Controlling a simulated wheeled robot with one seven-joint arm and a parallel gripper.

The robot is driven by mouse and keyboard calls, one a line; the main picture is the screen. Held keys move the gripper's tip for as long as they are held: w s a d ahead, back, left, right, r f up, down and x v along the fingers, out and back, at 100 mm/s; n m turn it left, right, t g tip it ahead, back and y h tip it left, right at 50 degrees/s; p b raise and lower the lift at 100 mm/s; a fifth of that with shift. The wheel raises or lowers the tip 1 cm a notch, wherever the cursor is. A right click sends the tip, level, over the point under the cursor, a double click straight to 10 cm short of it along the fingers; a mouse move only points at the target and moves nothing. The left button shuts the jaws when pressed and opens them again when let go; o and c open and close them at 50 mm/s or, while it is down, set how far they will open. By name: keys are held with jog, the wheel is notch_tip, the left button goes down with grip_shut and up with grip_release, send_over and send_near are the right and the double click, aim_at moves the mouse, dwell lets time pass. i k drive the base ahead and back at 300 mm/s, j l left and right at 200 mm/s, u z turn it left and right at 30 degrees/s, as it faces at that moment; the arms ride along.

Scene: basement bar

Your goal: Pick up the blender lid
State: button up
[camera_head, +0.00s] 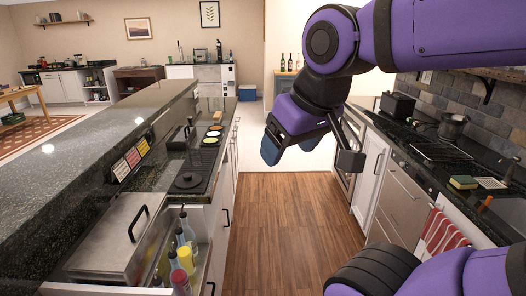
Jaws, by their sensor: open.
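A black round lid with a small raised knob (187,181) lies flat on the counter at the left, on a dark mat; it looks like the blender lid. My gripper (310,157) hangs in the air over the aisle, to the right of the lid and well apart from it. Its two fingers are spread, with nothing visible between them. No blender jug can be made out clearly.
A raised dark bar top (75,150) runs along the left. Bottles (182,250) and a steel lidded bin (112,235) stand nearer than the lid. Small coloured discs (210,140) lie beyond it. The wooden floor (285,230) is clear; the right counter holds a sponge (463,182).

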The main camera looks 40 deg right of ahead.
aim_at(186, 181)
jog(key=i+l+u, duration=0.1)
jog(key=u, duration=0.45)
jog(key=i+l+u, duration=0.15)
jog(key=l, duration=0.3)
jog(key=i+l+u, duration=0.15)
jog(key=l, duration=0.3)
jog(key=i+l+u, duration=0.2)
jog(key=l, duration=0.25)
jog(key=l+u, duration=0.15)
jog(key=l, duration=0.35)
jog(key=i+l, duration=0.1)
jog(key=l, duration=1.1)
jog(key=i+l, duration=0.15)
jog(key=l, duration=0.45)
jog(key=i+l, duration=0.1)
jog(key=l, duration=0.5)
jog(key=j+u, duration=0.05)
